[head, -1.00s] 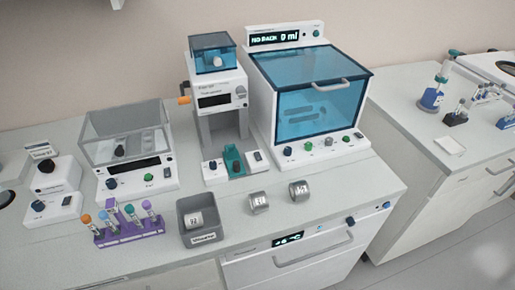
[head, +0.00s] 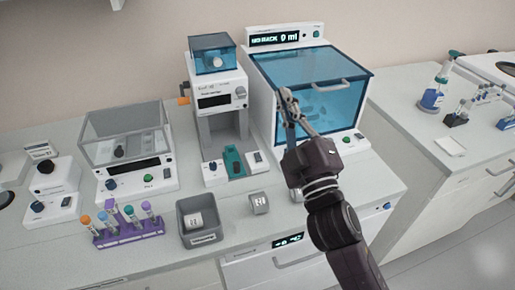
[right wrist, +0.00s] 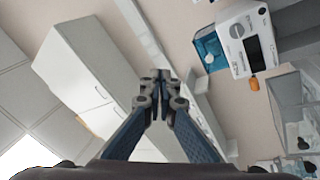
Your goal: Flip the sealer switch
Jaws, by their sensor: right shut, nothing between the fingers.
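A tall white machine (head: 222,93) with a blue-lidded box on top and an orange side handle stands in the middle of the bench; its label is too small to read, so I cannot tell for sure that it is the sealer. A small dark rocker switch (head: 257,157) sits at the right of its base. The machine also shows sideways in the right wrist view (right wrist: 243,42). My right gripper (head: 286,94) is shut and empty, raised in front of the blue-windowed cabinet, above and to the right of that switch. My left gripper is not in view.
The blue-windowed cabinet (head: 348,95) stands right of the tall machine. A clear-lidded machine (head: 126,135), a purple tube rack (head: 128,232) and a grey bin (head: 204,238) are to the left.

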